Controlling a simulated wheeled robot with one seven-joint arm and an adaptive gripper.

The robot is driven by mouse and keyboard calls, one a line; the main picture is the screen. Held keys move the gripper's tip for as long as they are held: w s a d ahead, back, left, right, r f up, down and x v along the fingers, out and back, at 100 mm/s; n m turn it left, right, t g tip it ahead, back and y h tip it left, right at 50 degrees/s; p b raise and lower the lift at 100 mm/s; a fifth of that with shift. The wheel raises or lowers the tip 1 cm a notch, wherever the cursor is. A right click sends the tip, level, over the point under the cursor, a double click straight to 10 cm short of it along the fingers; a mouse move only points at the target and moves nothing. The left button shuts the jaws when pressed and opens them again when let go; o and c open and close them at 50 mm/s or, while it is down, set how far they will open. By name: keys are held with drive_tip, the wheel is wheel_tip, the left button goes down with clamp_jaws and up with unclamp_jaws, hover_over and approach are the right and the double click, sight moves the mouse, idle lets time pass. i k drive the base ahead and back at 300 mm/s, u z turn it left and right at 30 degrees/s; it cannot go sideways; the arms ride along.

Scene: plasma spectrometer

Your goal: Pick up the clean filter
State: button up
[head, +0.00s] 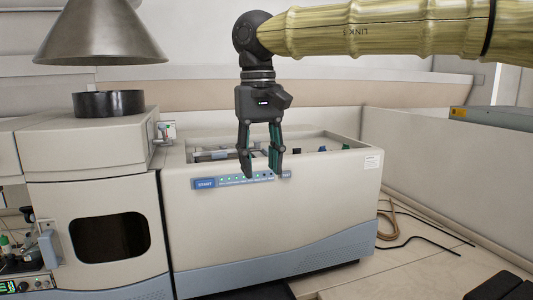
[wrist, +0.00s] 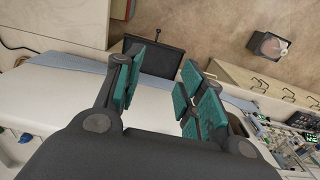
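My gripper (head: 260,174) points down in front of the open-topped spectrometer (head: 270,232), near its front upper edge. Its two fingers are apart with nothing visible between them; the wrist view also shows the gripper (wrist: 158,82) with its green pads apart. I cannot make out a clean filter for sure in either view. In the wrist view, a small dark square item with a pale round middle (wrist: 268,46) lies at the upper right, well away from the fingers. I cannot tell whether it is the filter.
A metal hood (head: 100,35) hangs over a dark round collar (head: 108,103) on the left cabinet. Small fittings sit inside the open top. A tan hose (head: 393,222) and black cables lie on the right bench. A dark flat panel (wrist: 158,57) shows beyond the fingers.

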sight(263, 152)
drive_tip(key=i, duration=1.6)
